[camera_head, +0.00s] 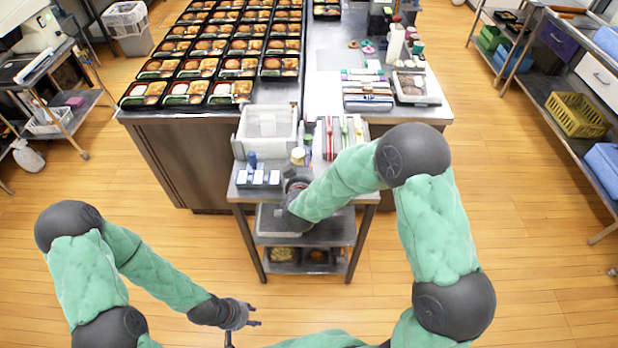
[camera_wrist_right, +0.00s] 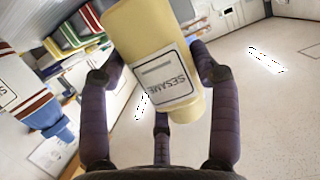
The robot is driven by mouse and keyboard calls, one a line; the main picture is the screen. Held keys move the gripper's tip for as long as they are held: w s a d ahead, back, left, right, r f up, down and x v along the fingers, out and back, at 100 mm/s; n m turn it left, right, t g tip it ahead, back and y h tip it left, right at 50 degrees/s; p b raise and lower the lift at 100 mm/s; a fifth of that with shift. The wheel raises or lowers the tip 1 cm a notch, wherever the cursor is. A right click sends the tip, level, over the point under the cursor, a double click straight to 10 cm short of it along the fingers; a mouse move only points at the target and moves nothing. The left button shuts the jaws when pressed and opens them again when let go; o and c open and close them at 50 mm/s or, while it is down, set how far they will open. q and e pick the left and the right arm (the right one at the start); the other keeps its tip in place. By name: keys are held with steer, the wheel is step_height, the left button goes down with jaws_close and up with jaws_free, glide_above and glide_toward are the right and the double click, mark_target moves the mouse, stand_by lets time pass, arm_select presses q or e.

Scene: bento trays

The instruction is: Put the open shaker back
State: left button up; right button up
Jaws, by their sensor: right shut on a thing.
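My right gripper (camera_head: 296,174) is shut on a pale yellow shaker (camera_head: 298,156) above the front of the small metal cart (camera_head: 300,190). In the right wrist view the fingers of that gripper (camera_wrist_right: 160,85) close around the shaker (camera_wrist_right: 165,75), whose label reads "SESAME" and appears inverted. Whether its top is open cannot be told. A dark blue holder (camera_head: 258,187) with several white-labelled fronts stands on the cart, left of the gripper. A blue-topped thing (camera_head: 252,160) stands behind it. My left gripper (camera_head: 257,315) is open and empty over the floor, away from the cart.
A white bin (camera_head: 240,148) and a rack with red, yellow and green handled things (camera_head: 345,138) stand at the back of the cart. Rows of filled bento trays (camera_head: 190,88) cover the counter behind. A striped container (camera_wrist_right: 28,108) is close by in the wrist view.

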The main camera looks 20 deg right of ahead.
steer(key=shift+d+f+b, duration=0.35)
steer(key=shift+d+f, duration=0.05)
steer(key=shift+f, duration=0.55)
steer(key=shift+d+f+b, duration=0.3)
steer(key=shift+d+f, duration=0.05)
steer(key=shift+f, duration=0.6)
steer(key=shift+d+f+b, duration=0.35)
steer(key=shift+d+f, duration=0.05)
steer(key=shift+f, duration=0.55)
steer(key=shift+f, duration=0.25)
steer(key=o, duration=0.6)
steer(key=shift+r, duration=0.15)
